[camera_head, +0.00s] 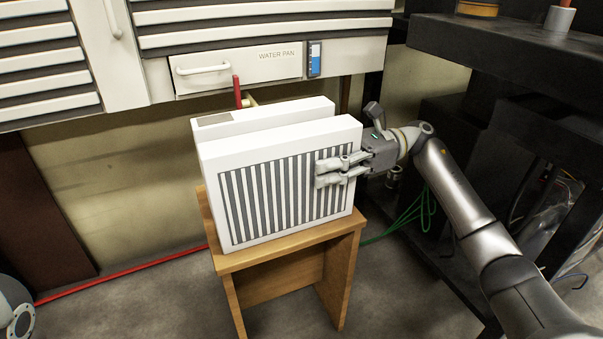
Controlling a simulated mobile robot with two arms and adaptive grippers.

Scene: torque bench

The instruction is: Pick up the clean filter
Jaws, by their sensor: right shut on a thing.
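A white framed filter (218,162) with grey and white pleats stands upright on a small wooden stool (270,258). A second white filter (270,117) stands just behind it, with a grey patch on its top edge; its face is hidden. My right gripper (322,173) is at the right side of the front filter, its fingers lying across the pleated face, and it is shut on that filter. Any finger behind the filter is hidden. The front filter appears to be at the stool top. My left gripper is out of view; only part of my left arm shows at the lower left.
A white louvred unit with a "WATER PAN" drawer (238,67) hangs above and behind the filters. A red pipe (237,92) rises behind them. A dark shelf rack (510,55) stands at right. A red hose (120,272) and green cable (408,212) run near the floor.

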